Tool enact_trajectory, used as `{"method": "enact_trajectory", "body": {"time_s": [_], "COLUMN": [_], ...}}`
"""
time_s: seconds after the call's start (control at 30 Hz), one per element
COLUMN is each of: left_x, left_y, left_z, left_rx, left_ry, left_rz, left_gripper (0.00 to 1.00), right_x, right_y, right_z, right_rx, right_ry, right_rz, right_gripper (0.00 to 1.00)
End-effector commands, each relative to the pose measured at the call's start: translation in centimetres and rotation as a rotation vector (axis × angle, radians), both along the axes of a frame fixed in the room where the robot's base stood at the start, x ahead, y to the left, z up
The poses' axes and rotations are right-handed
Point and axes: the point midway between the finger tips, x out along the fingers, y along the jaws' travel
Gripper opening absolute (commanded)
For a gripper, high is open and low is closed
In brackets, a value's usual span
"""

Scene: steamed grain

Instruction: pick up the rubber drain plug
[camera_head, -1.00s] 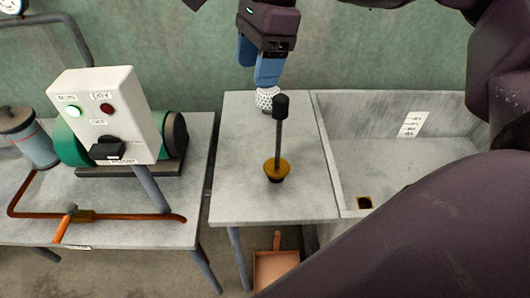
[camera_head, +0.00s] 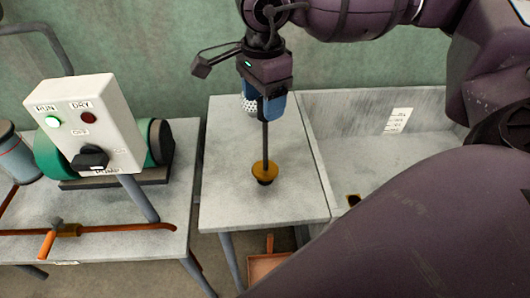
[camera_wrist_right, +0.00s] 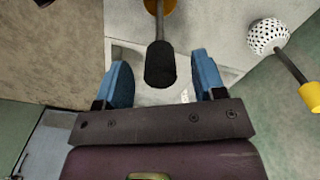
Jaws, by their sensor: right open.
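The rubber drain plug (camera_head: 264,168) stands upright on the grey table, an orange-brown stopper with a dark base and a tall dark rod. In the head view the rod's top is hidden by my right gripper (camera_head: 263,107), which points down over it. In the right wrist view the plug's black grip (camera_wrist_right: 160,64) lies between the blue fingertips of my right gripper (camera_wrist_right: 162,80), with a gap on both sides. The jaws are open. My left gripper is not in view.
A white perforated ball (camera_head: 249,103) with a yellow-ended handle (camera_wrist_right: 312,96) is close beside the right gripper. A grey sink (camera_head: 390,165) is at right. A control box (camera_head: 90,125) and green motor stand on the left table (camera_head: 120,205).

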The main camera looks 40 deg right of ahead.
Motion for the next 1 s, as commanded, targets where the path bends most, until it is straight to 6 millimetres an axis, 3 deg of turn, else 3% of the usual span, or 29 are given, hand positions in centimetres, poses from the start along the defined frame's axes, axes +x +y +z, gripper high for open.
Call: {"method": "enact_trajectory", "body": {"time_s": [0.23, 0.57, 0.9, 1.0], "left_x": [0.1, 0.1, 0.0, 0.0], "left_y": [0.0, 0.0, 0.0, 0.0], "left_z": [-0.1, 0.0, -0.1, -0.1], "left_rx": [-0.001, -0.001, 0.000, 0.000], "left_ry": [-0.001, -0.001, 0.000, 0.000], "left_rz": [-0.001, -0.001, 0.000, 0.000], "left_gripper": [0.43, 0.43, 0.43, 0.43], "right_x": [-0.1, -0.1, -0.1, -0.1], "right_y": [-0.4, -0.4, -0.4, -0.4], "right_z": [-3.2, -3.6, -3.6, -3.6], "right_rx": [0.000, 0.001, 0.001, 0.001], "right_ry": [0.002, 0.000, 0.000, 0.000], "right_rz": [-0.001, -0.001, -0.001, -0.001], "right_gripper": [0.63, 0.63, 0.11, 0.00]}}
